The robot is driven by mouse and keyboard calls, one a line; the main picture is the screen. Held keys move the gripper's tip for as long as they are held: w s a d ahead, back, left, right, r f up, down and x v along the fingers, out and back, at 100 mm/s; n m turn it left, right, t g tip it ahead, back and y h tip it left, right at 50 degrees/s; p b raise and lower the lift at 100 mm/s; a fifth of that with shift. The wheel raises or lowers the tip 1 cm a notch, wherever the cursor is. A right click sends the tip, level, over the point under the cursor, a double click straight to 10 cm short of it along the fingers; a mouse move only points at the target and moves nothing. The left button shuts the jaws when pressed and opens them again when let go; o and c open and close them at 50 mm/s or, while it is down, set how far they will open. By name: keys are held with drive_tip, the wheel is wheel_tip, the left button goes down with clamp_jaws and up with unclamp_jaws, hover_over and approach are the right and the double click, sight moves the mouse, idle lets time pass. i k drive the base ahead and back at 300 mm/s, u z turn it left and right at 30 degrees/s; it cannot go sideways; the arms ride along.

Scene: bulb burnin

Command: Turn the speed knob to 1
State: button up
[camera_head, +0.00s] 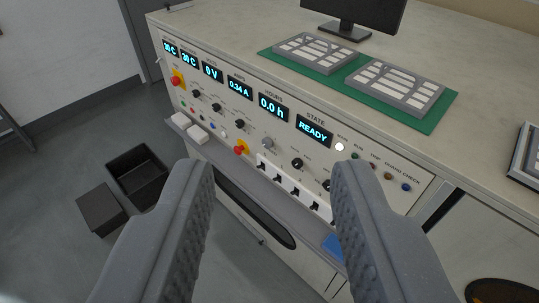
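My gripper (273,172) is open and empty, its two grey ridged fingers wide apart in the foreground. Between and beyond them is the front panel (430,188) of a cream bench. Black knobs sit along it: one at the left (194,92), one beside it (216,107), one nearer the middle (240,124) and one to the right (297,163). A grey knob (267,142) sits between the last two. Another black knob (327,185) is partly hidden by the right finger. The labels are too small to read, so I cannot tell which is the speed knob or its setting.
Displays include 0.0 h (273,107) and READY (313,132). Red buttons are at the left (176,81) and middle (241,148). A row of black switches (295,191) lies below the knobs. A ledge (232,158) juts out. Dark boxes (101,211) stand on the floor at left.

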sight(267, 143)
drive_tip(key=k, duration=1.2)
drive_tip(key=u, duration=0.55)
drive_tip(key=i, duration=1.8)
drive_tip(key=z, duration=0.3)
